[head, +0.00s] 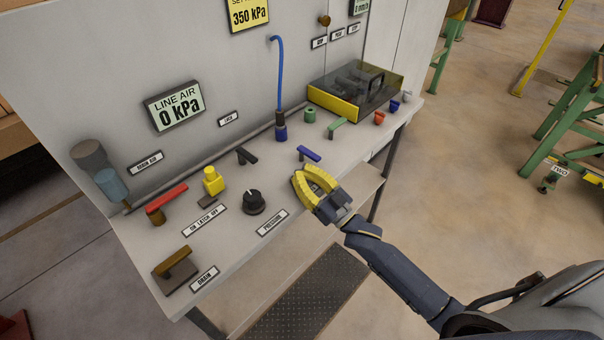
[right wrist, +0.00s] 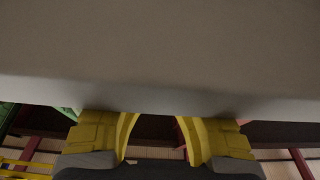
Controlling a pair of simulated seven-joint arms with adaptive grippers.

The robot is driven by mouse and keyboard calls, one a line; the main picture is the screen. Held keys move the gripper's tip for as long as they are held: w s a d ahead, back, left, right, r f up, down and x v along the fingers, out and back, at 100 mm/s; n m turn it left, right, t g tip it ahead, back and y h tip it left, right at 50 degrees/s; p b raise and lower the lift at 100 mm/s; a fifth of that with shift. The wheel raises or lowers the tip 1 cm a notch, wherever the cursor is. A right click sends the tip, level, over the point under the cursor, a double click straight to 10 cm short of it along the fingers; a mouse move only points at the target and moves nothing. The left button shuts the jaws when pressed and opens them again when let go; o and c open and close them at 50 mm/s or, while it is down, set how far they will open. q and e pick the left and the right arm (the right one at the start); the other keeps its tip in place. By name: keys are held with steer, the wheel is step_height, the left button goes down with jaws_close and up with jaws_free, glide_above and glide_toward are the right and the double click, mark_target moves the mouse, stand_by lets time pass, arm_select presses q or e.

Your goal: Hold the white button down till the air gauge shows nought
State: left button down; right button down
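The line air gauge (head: 177,106) on the back panel reads 0 kPa. I cannot make out a plain white button on the bench. A small pale grey-white knob (head: 407,97) stands at the bench's far right end, beside a blue one. My right gripper (head: 303,174) is over the bench's front edge, just in front of the blue lever (head: 309,154) and well short of the pale knob. Its yellow fingers look apart with nothing between them. They also show in the right wrist view (right wrist: 158,118), below a pale surface. My left gripper is out of view.
The bench (head: 232,238) carries a red lever (head: 167,197), a yellow fitting (head: 212,181), a black pressure knob (head: 254,201) and a brown drain handle (head: 176,262). A yellow-edged box with a dark clear cover (head: 333,104) stands at the back right.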

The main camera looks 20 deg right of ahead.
steer(key=shift+f, duration=0.75)
steer(key=r, duration=0.5)
steer(key=shift+s+d, duration=0.1)
steer(key=shift+s, duration=0.2)
steer(key=v, duration=0.9)
steer(key=shift+d, duration=0.15)
steer(key=shift+s+r, duration=0.1)
steer(key=shift+s, duration=0.05)
